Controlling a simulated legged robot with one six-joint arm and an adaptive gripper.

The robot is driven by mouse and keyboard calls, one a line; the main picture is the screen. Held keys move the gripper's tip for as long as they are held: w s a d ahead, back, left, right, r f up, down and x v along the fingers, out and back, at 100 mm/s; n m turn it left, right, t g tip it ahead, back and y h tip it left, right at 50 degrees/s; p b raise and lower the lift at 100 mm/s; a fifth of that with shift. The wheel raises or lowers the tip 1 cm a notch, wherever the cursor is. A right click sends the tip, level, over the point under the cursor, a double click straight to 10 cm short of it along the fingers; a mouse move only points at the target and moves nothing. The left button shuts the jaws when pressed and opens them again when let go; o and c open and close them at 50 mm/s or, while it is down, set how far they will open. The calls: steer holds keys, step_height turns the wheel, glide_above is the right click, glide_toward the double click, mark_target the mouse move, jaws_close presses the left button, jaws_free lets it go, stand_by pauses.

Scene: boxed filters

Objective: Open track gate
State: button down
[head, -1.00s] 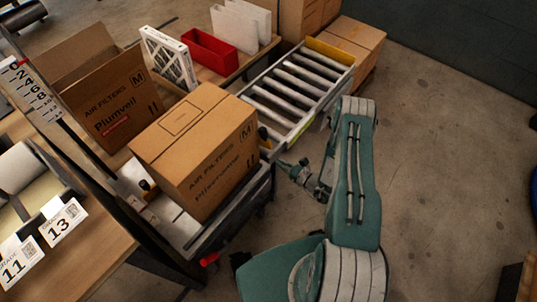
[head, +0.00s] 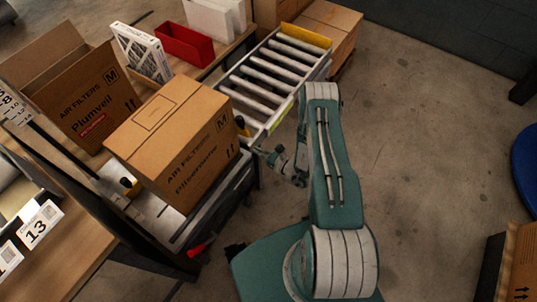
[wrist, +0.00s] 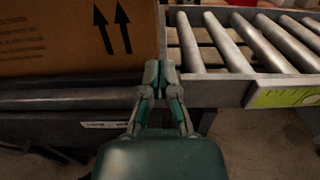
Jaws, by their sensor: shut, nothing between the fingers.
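The large cardboard box (head: 173,144) marked "AIR FILTERS" sits on a scale-like platform at the near end of the roller track (head: 275,75). The box's side with two black arrows shows in the wrist view (wrist: 75,38), left of the rollers. A narrow grey upright edge (wrist: 162,28) stands between box and rollers; I cannot tell whether it is the track gate. My gripper (head: 262,151) is at the joint between platform and track. In the wrist view my gripper (wrist: 160,70) is shut and empty, its fingertips at that joint. Whether they touch anything is unclear.
An open carton (head: 80,95), a white-framed filter (head: 142,52) and a red bin (head: 184,45) stand on the bench behind. A red handle (head: 200,247) sticks out low at the platform's front. Open floor (head: 430,120) lies right of my arm.

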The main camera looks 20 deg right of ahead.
mark_target(247, 130)
steer(key=x, duration=0.4)
steer(key=shift+s+a, duration=0.15)
steer(key=shift+s, duration=0.05)
steer(key=shift+w+r, duration=0.15)
steer(key=shift+r, duration=0.45)
steer(key=shift+w+r, duration=0.2)
steer(key=shift+r, duration=0.4)
steer(key=shift+w+r, duration=0.15)
steer(key=shift+r, duration=0.65)
steer(key=shift+g+h, duration=0.4)
steer(key=shift+g, duration=0.1)
steer(key=r, duration=0.2)
steer(key=w+r, duration=0.1)
steer(key=r, duration=0.1)
steer(key=shift+r, duration=0.25)
steer(key=shift+a+r, duration=0.3)
steer(key=shift+r, duration=0.35)
